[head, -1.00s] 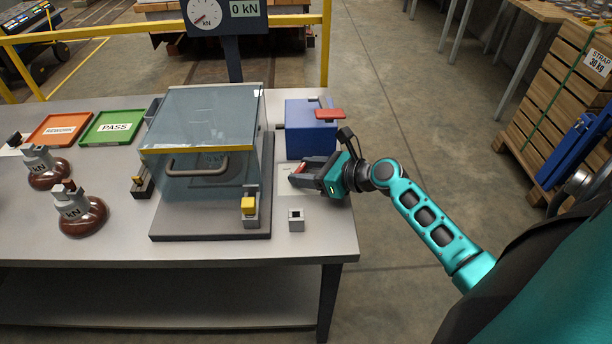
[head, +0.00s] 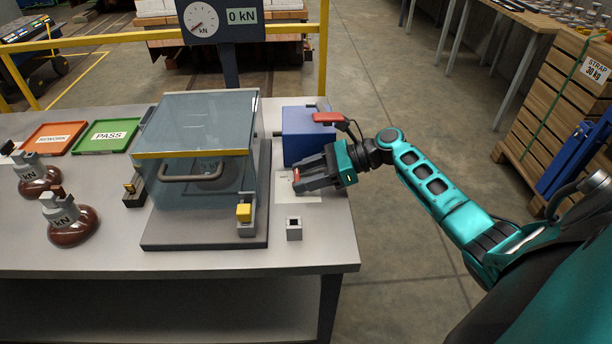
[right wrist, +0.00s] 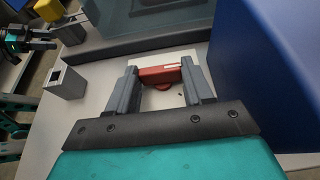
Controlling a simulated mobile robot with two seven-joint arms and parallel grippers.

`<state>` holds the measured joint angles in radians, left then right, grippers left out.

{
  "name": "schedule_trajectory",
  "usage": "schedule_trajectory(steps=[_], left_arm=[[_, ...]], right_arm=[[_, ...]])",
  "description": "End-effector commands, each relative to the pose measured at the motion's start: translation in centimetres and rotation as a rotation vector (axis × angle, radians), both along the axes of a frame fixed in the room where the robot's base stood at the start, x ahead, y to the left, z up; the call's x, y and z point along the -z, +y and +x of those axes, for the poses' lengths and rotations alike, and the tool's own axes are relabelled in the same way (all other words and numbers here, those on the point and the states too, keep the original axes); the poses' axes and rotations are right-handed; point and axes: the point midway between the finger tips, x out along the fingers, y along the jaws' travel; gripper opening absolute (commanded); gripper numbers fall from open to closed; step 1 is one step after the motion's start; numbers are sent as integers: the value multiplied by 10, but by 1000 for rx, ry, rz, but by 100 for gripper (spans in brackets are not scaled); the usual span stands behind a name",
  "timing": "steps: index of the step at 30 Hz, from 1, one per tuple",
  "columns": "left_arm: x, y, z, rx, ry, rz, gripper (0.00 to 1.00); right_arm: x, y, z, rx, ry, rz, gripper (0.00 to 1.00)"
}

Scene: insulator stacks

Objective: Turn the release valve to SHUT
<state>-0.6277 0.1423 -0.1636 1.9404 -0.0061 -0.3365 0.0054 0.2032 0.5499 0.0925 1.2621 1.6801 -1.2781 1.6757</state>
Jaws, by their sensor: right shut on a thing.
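The release valve shows as a small red handle (head: 297,175) by a white label plate (head: 312,192) on the table, right of the clear test enclosure. My right gripper (head: 298,183) reaches in from the right, low over the plate. In the right wrist view the red handle (right wrist: 160,74) lies crosswise between the two grey fingers (right wrist: 160,85), which are shut on it. The fingers and hand hide part of the valve and plate, and I cannot read the lettering. My left gripper does not show in the head view.
A blue box (head: 302,140) with a red lever (head: 328,117) stands just behind my right gripper. The clear enclosure (head: 200,130) is to the left. A small grey square socket (head: 294,229) stands in front. The gauge display (head: 241,15) reads 0 kN.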

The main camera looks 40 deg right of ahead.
Motion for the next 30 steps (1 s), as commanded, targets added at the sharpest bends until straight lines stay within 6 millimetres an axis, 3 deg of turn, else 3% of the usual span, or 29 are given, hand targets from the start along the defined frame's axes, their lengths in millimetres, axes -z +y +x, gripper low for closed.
schedule_trajectory(steps=[11,12,18,20,30], left_arm=[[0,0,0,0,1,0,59],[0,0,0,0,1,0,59],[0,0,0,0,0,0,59],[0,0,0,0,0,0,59],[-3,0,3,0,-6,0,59]], right_arm=[[1,0,-1,-7,4,-3,21],[1,0,-1,-6,3,-3,54],[1,0,0,-5,2,-2,73],[1,0,0,-5,2,-1,77],[-3,-7,-4,-4,3,-3,77]])
